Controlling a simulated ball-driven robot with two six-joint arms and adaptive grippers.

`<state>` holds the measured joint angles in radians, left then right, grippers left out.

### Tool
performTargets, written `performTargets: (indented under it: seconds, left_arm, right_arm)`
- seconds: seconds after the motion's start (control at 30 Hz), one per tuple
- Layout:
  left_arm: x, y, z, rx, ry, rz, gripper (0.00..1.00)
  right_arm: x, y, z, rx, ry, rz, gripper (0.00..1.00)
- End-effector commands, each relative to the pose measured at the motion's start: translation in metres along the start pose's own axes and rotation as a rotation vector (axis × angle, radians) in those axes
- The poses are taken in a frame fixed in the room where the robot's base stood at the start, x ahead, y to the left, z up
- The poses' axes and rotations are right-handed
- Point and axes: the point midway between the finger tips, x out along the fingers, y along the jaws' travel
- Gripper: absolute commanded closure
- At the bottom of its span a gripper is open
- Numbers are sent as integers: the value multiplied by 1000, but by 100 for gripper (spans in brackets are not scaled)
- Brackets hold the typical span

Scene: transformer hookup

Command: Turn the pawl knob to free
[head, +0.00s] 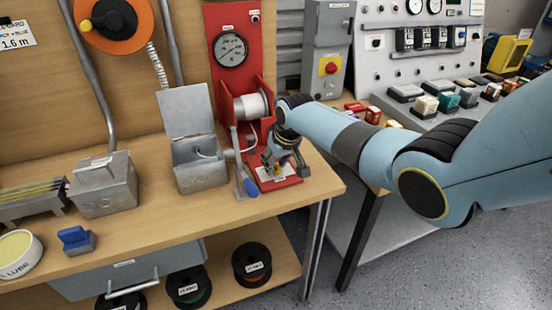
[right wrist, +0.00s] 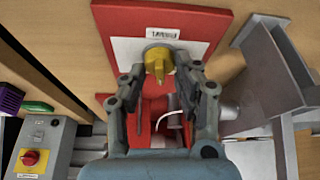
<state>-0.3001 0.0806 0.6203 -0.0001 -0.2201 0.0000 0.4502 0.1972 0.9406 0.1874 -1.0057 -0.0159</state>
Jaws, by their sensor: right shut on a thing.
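The yellow pawl knob (right wrist: 159,63) sits on a white plate (right wrist: 126,50) on the red winch base (right wrist: 193,20) in the right wrist view. Its pointed end faces my gripper. My right gripper (right wrist: 160,72) has a fingertip on each side of the knob and is shut on it. In the head view my right gripper (head: 280,164) reaches down over the red base (head: 285,182), and the knob is mostly hidden by the fingers. The plate's lettering is too small to read surely. My left gripper is not in view.
The winch drum (head: 251,107) stands behind my gripper. A crank with a blue grip (head: 251,188) hangs close on its left. An open grey box (head: 201,176) stands further left. A grey switch box with a red knob (head: 330,68) is behind.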

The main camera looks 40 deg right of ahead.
Motion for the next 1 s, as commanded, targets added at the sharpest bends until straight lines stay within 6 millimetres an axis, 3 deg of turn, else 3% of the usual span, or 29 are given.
performTargets:
  seconds: [0.5, 1.0]
  left_arm:
    - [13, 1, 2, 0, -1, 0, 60]
    - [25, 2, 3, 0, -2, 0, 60]
  right_arm:
    - [2, 2, 0, -420, 1, -173, 100]
    - [1, 3, 0, -608, -2, -251, 100]
